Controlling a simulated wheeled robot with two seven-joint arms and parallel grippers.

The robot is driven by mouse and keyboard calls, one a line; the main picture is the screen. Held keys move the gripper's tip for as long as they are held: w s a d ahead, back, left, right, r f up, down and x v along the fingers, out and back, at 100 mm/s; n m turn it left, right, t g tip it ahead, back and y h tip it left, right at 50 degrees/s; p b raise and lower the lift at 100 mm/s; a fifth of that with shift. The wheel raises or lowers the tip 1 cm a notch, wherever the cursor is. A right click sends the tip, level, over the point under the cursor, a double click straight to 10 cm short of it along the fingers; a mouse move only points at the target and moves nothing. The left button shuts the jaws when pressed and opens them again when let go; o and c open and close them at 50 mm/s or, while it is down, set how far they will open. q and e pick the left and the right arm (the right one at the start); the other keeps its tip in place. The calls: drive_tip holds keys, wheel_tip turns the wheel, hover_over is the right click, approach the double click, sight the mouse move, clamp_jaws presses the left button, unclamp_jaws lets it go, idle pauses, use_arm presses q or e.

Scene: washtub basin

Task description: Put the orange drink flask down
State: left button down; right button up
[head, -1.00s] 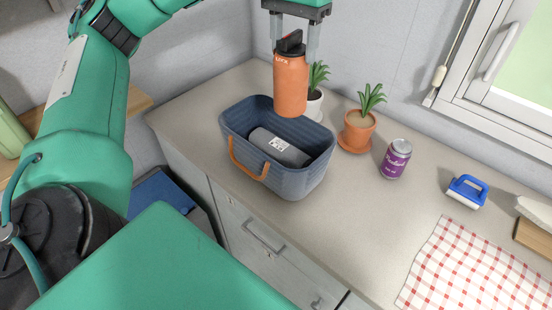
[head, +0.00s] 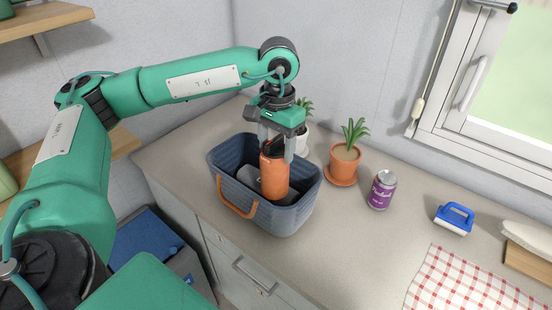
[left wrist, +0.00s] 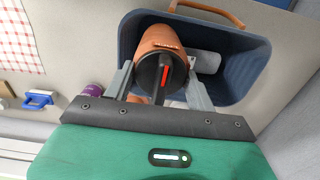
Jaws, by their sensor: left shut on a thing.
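The orange drink flask (head: 274,176) is upright, its lower part inside the blue-grey basket (head: 290,219) on the counter. My left gripper (head: 276,145) is shut on the flask near its dark lid. In the left wrist view the flask (left wrist: 161,48) shows between the fingers of the left gripper (left wrist: 163,82), with the basket (left wrist: 250,80) around it. A grey cylinder (left wrist: 206,62) lies in the basket beside the flask. I cannot tell whether the flask touches the basket's floor. My right gripper is not in view.
Right of the basket stand a potted plant (head: 345,160) in terracotta, a purple can (head: 381,190) and a blue-handled brush (head: 454,218). A second plant in a white pot (head: 301,140) is close behind the basket. A checked cloth (head: 470,285) lies at front right.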

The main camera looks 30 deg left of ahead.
sight(277, 167)
use_arm(q)
wheel_tip(277, 167, down, 5)
drive_tip(key=shift+f+p, duration=0.2)
drive_tip(key=shift+p, duration=0.45)
drive_tip(key=shift+f+b, duration=0.55)
drive_tip(key=shift+b, duration=0.2)
drive_tip(key=shift+c, duration=2.4)
unclamp_jaws()
drive_tip(key=shift+r, duration=0.15)
